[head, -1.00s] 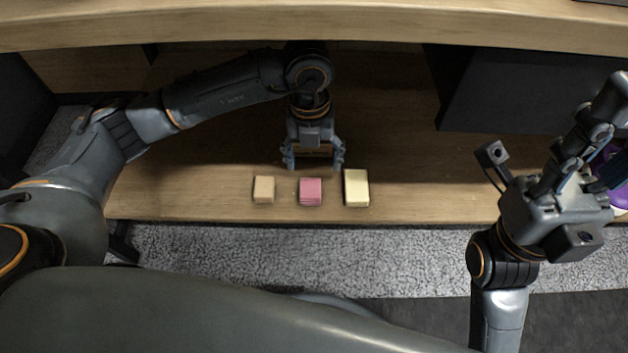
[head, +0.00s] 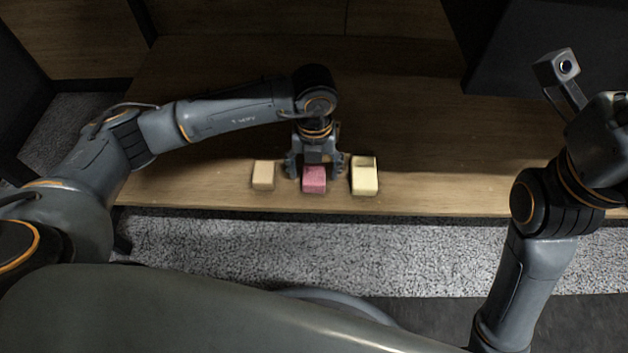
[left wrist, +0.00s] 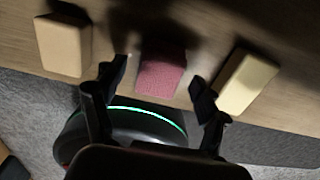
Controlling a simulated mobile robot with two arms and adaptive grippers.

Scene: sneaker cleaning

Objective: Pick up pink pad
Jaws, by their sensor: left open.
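The pink pad (head: 314,181) lies on the wooden shelf board near its front edge, between two other pads. In the left wrist view the pink pad (left wrist: 162,72) lies ahead, between the lines of the two fingers. My left gripper (head: 314,172) is open over the pink pad, with a finger on either side of it. In the left wrist view the open left gripper (left wrist: 157,88) has nothing in it. Whether the fingers touch the pad cannot be told. My right arm is at the right edge of the head view; its fingertips are out of the picture.
A tan pad (head: 263,175) lies just left of the pink pad, and a pale yellow pad (head: 364,177) lies just right of it, close to the fingers. The wooden board (head: 450,185) is bare to the right. Grey carpet (head: 400,250) lies below its front edge.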

